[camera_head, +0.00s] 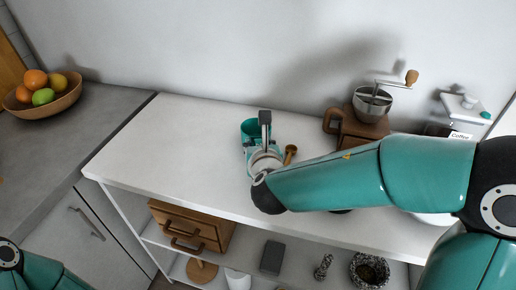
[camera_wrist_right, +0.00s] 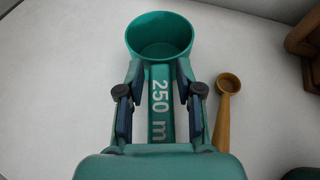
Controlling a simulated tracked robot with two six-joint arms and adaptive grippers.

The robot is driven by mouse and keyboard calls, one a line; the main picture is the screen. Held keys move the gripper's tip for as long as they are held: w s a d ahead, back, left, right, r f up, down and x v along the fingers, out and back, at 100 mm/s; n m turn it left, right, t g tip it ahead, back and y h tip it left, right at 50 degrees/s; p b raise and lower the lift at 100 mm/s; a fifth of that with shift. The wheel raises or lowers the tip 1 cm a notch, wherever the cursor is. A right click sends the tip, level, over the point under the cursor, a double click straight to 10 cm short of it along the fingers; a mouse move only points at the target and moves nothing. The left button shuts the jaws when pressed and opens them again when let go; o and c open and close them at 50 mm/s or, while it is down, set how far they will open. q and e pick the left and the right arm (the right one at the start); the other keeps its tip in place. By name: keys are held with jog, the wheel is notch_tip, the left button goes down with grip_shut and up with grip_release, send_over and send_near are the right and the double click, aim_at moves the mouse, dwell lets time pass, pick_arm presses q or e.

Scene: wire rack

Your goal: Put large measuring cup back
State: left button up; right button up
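The large measuring cup is teal, with "250 m" visible on its handle. It is at the white top's middle in the head view (camera_head: 249,127), partly hidden by my right gripper (camera_head: 262,145). In the right wrist view its round bowl (camera_wrist_right: 160,38) is beyond the fingertips and its handle runs back between the fingers. My right gripper (camera_wrist_right: 160,75) is open around the handle, with a gap visible on each side. Whether the cup touches the top is unclear. Only part of my left arm shows at the head view's lower left; its gripper is out of view.
A small wooden scoop (camera_head: 290,152) lies right of the cup. A coffee grinder (camera_head: 371,105) stands at the back right. A fruit bowl (camera_head: 50,98) is on the grey counter at left. Wooden drawers (camera_head: 190,228) and a stone mortar (camera_head: 368,270) sit below. The top's left part is clear.

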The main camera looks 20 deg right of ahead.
grip_shut()
